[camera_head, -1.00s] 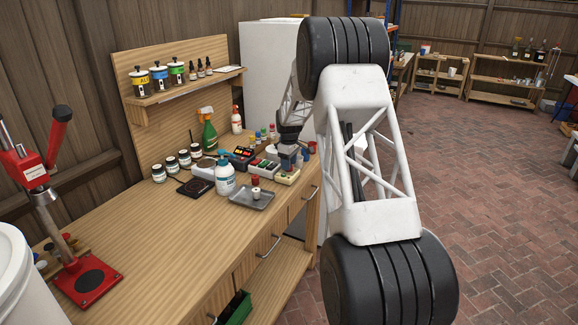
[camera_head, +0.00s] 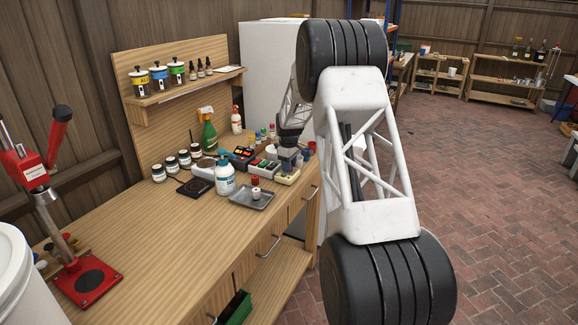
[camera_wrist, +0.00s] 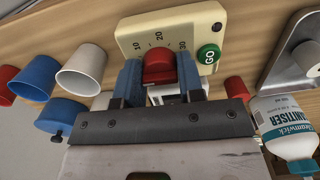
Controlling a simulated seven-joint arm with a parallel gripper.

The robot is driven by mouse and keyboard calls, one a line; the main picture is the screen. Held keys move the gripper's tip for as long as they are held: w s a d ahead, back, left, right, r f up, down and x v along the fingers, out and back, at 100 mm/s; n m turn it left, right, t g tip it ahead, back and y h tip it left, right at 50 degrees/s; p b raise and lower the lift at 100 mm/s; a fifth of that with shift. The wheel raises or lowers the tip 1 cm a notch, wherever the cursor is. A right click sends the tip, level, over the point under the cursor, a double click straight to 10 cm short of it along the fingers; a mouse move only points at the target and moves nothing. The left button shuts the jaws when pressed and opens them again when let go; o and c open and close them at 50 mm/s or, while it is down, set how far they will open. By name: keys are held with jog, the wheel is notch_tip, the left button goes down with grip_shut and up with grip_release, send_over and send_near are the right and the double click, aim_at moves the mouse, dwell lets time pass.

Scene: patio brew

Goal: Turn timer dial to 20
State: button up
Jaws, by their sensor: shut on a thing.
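The timer (camera_wrist: 190,22) is a cream box with the marks 10, 20 and 30 and a green GO button (camera_wrist: 208,54). Its red dial (camera_wrist: 158,68) sits below the 20 mark in the wrist view. My gripper (camera_wrist: 160,80) has its blue fingers on both sides of the red dial and is shut on it. I cannot make out a pointer on the dial. In the head view the timer (camera_head: 287,177) stands near the bench's right end, with my gripper (camera_head: 289,160) over it and the dial hidden.
A sanitiser bottle (camera_head: 225,178) and a metal tray (camera_head: 252,201) stand in front of the timer. In the wrist view, white (camera_wrist: 82,70), blue (camera_wrist: 36,77) and red cups lie to the left.

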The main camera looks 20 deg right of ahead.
jog(key=m, duration=0.4)
jog(key=shift+m, duration=0.3)
jog(key=m, duration=1.5)
jog(key=shift+m, duration=0.3)
jog(key=o, duration=0.6)
jog(key=shift+o, duration=0.2)
